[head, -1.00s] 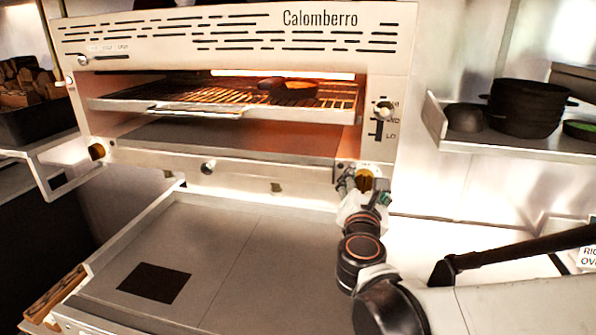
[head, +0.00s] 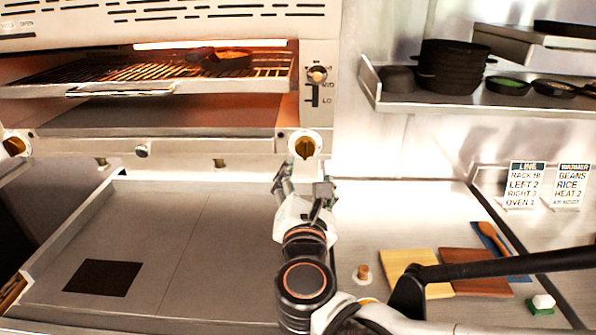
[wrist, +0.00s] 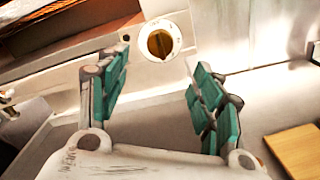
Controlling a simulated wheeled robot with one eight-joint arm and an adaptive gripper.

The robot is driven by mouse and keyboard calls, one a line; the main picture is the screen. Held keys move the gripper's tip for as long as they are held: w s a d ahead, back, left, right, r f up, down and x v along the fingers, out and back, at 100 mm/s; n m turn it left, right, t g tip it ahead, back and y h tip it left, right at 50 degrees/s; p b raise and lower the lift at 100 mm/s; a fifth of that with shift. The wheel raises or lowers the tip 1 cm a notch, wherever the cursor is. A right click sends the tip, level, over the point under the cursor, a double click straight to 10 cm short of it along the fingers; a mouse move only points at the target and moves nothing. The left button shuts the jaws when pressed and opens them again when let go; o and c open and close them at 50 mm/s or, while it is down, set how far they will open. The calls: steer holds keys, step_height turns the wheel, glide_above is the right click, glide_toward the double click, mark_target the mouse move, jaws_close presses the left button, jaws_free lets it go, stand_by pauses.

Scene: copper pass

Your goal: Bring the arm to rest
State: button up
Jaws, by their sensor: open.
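My gripper (head: 304,190) is in front of the oven's lower front panel, just below a brass knob (head: 305,145). In the wrist view its two green-padded fingers (wrist: 158,95) stand wide apart with nothing between them. The same knob (wrist: 160,44) shows beyond and above the fingertips, apart from them. My arm comes in from the lower right of the head view. The oven (head: 150,120) has a glowing upper rack with a dark pan (head: 226,60) on it.
A wall shelf (head: 480,98) at the right holds stacked black pans (head: 450,68). Below it are a yellow board (head: 410,265), a brown board (head: 475,268), a wooden spoon (head: 490,233) and two sign cards (head: 525,185). The grey counter (head: 190,225) at the left is mostly clear, with a dark square (head: 103,278).

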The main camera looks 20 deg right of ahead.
stand_by(0.4)
steer(key=s+d+f+m+g+b, duration=0.1)
steer(key=s+d+f+m+g, duration=0.25)
steer(key=f+m, duration=0.35)
steer(key=s+d+f+m+g+b, duration=0.2)
steer(key=d+f+m+g, duration=0.25)
steer(key=m, duration=0.35)
steer(key=s+a+f+m+g+y+b, duration=0.1)
steer(key=s+a+f+m+y, duration=0.3)
steer(key=m, duration=0.7)
steer(key=shift+s+a+m+g+y+b, duration=0.15)
steer(key=shift+s+m+g+y+b, duration=0.2)
steer(key=shift+s+g+y, duration=0.6)
steer(key=shift+s+f+t, duration=0.1)
steer(key=shift+s+t, duration=0.1)
steer(key=shift+t, duration=0.25)
